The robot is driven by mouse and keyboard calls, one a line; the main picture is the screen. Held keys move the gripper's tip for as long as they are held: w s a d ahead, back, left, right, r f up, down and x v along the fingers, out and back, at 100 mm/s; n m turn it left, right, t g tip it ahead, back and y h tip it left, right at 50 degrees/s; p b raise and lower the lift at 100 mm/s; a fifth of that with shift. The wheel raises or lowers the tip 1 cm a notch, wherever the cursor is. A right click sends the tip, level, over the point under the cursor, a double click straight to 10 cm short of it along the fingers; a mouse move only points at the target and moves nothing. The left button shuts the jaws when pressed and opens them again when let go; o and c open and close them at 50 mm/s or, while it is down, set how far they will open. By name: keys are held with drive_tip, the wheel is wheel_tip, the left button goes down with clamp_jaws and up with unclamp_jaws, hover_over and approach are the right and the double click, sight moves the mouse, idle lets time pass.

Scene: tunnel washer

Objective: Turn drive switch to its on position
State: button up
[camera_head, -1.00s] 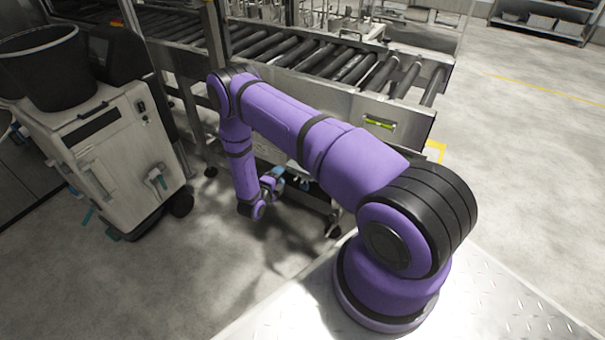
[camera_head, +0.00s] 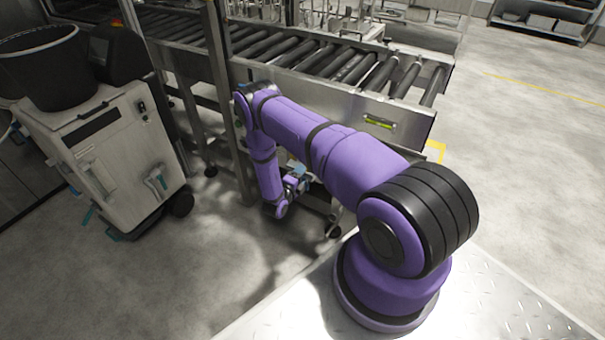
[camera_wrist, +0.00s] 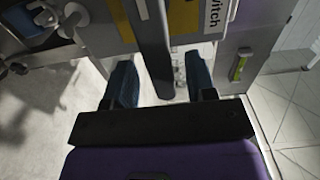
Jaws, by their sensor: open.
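In the wrist view, my gripper (camera_wrist: 160,64) has its two dark blue fingers apart with nothing clasped between them. A yellow panel (camera_wrist: 183,18) and a white label (camera_wrist: 213,14) ending in "witch" show at the top edge, just beyond the fingers. A dark grey upright bar (camera_wrist: 148,45) stands in line with the gap between the fingers; I cannot tell whether it is part of the drive switch. The switch's knob and its position are not clear. In the head view, my gripper (camera_head: 299,174) is low beside the conveyor frame, partly hidden by my arm.
The roller conveyor (camera_head: 330,89) stands beyond my arm, with a steel post (camera_head: 218,70) at its near side. A white wheeled cart (camera_head: 120,160) with a black bin (camera_head: 50,65) stands at left. Floor (camera_head: 210,270) between the cart and my base is clear.

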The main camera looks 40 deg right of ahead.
drive_tip(key=shift+x, duration=0.75)
drive_tip(key=shift+c, duration=0.5)
clamp_jaws()
